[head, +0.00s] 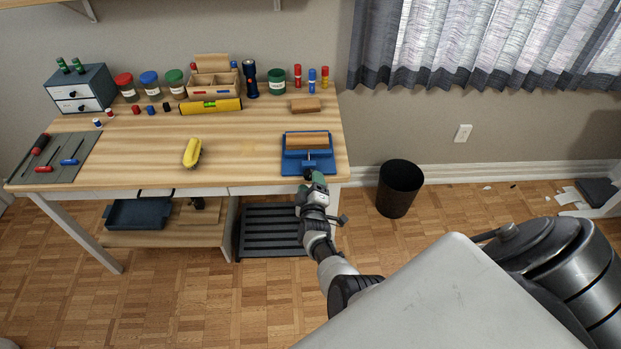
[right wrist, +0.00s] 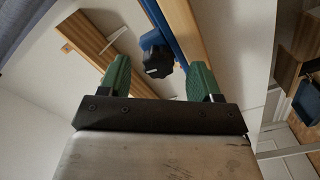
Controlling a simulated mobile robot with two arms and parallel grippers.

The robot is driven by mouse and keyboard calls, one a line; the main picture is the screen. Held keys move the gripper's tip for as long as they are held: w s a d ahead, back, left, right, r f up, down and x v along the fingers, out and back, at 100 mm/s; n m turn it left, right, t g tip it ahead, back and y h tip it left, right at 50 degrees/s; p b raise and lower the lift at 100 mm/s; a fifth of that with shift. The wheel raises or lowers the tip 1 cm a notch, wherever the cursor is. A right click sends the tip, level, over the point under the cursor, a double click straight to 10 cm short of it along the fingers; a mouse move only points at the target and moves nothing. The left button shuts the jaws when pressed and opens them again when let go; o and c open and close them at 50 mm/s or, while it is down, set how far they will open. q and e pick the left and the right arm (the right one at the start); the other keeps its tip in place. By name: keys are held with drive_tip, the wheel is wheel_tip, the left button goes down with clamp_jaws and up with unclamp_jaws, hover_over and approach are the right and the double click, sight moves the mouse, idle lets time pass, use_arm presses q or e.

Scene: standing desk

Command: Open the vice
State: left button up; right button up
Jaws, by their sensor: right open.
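The blue vice (head: 293,166) sits at the right front of the wooden desk, with a wooden block (head: 306,140) in it. In the right wrist view, its black knob (right wrist: 158,63) shows at the end of a blue part, between and just ahead of my fingertips. My right gripper (head: 313,178) is at the desk's front edge, just in front of the vice. Its green fingers (right wrist: 160,72) are open, one on each side of the knob in the picture, and empty. I cannot tell whether they touch it. My left gripper is not in view.
On the desk (head: 245,150) lie a yellow brush (head: 192,152), a grey tool mat (head: 75,150) with screwdrivers, a yellow level (head: 211,106) and a small wooden piece (head: 305,105). Jars and a drawer box (head: 82,90) stand behind. A black bin (head: 399,188) stands right of the desk.

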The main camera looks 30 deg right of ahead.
drive_tip(key=p+v, duration=0.3)
drive_tip(key=v, duration=0.6)
drive_tip(key=shift+p, duration=0.4)
